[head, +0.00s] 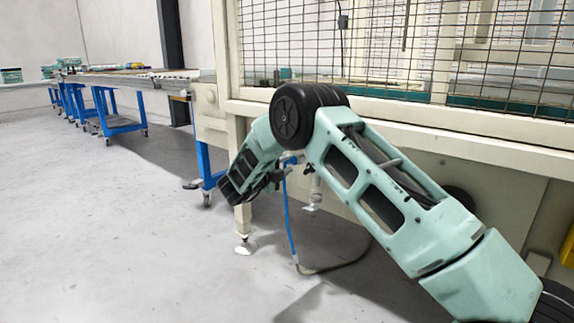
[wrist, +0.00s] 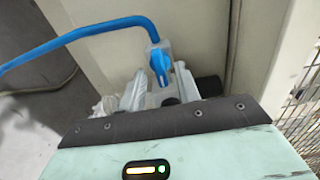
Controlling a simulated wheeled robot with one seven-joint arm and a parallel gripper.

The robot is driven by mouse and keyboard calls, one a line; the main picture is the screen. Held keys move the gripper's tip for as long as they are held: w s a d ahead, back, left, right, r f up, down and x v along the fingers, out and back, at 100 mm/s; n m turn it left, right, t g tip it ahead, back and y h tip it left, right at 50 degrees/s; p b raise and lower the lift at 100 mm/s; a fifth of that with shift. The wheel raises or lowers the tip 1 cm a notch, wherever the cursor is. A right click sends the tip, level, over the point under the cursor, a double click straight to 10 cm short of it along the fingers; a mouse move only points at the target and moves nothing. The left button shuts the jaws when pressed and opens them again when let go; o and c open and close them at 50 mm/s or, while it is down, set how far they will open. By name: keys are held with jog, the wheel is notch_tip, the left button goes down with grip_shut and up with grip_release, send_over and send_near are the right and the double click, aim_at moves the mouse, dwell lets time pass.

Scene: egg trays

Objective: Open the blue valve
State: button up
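The blue valve (wrist: 159,63) shows in the wrist view as a small blue handle on a pale fitting, with a blue hose (wrist: 85,32) curving off to the left from its top. My gripper (wrist: 160,84) has its two greyish fingers apart, one on each side below the valve handle. The handle appears just beyond or between the fingertips; I cannot tell whether they touch it. In the head view a small patch of blue (head: 291,159) shows beside my forearm, and my arm hides most of the gripper.
A cream machine frame (head: 420,127) with a wire mesh guard (head: 300,45) stands behind my arm. A blue hose (head: 288,215) hangs to the floor. A conveyor table (head: 135,76) on blue legs runs along the left. The floor at left is clear.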

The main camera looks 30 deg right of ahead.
jog(key=p+v, duration=0.5)
jog(key=v, duration=1.1)
jog(key=shift+s+a, duration=0.15)
jog(key=shift+a, duration=0.2)
